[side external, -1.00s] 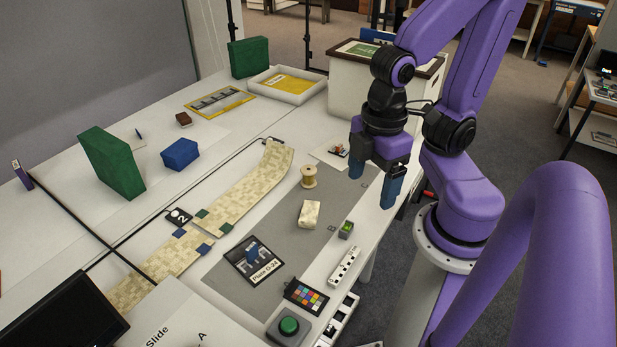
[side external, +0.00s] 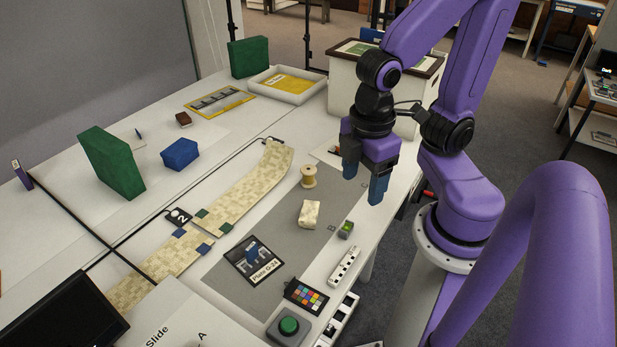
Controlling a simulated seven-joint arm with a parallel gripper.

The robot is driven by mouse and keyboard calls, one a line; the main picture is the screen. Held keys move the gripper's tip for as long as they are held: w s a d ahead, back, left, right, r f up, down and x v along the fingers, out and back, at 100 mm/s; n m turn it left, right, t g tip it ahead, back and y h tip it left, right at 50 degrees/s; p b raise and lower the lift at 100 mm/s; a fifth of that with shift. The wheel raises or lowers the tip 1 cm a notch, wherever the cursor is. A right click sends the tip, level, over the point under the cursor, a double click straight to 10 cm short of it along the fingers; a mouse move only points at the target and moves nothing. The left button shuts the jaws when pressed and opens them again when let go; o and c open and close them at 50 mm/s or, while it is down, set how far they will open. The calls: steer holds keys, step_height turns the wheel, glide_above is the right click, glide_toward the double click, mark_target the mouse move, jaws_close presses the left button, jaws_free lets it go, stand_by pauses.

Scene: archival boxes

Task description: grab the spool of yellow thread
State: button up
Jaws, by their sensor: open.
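A spool of pale yellow thread (side external: 308,176) stands upright on the far part of the grey mat (side external: 262,255). My gripper (side external: 362,184) is above the table to the right of the spool, pointing down. Its two blue fingers are apart with nothing between them. The gripper is clear of the spool, and the spool is fully visible.
A cream rolled bundle (side external: 309,214) lies on the mat just nearer than the spool. A small green-topped block (side external: 345,230) sits at the mat's right edge. A patterned strip (side external: 225,205) runs left of the mat. A large white box (side external: 350,90) stands behind the gripper.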

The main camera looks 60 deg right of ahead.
steer(key=w+f+h, duration=0.4)
steer(key=w, duration=0.5)
steer(key=n+h, duration=0.5)
steer(key=h, duration=0.4)
glide_toward(306, 179)
steer(key=shift+t, duration=0.4)
steer(key=x, duration=0.6)
steer(key=shift+d+r, duration=0.25)
steer(key=shift+d, duration=0.2)
steer(key=shift+f+x, duration=0.1)
steer(key=shift+x, duration=1.25)
steer(key=shift+f+x, duration=0.15)
steer(key=shift+x, duration=1.2)
steer(key=shift+s+a, duration=0.15)
steer(key=shift+s, duration=0.1)
steer(key=c, duration=1)
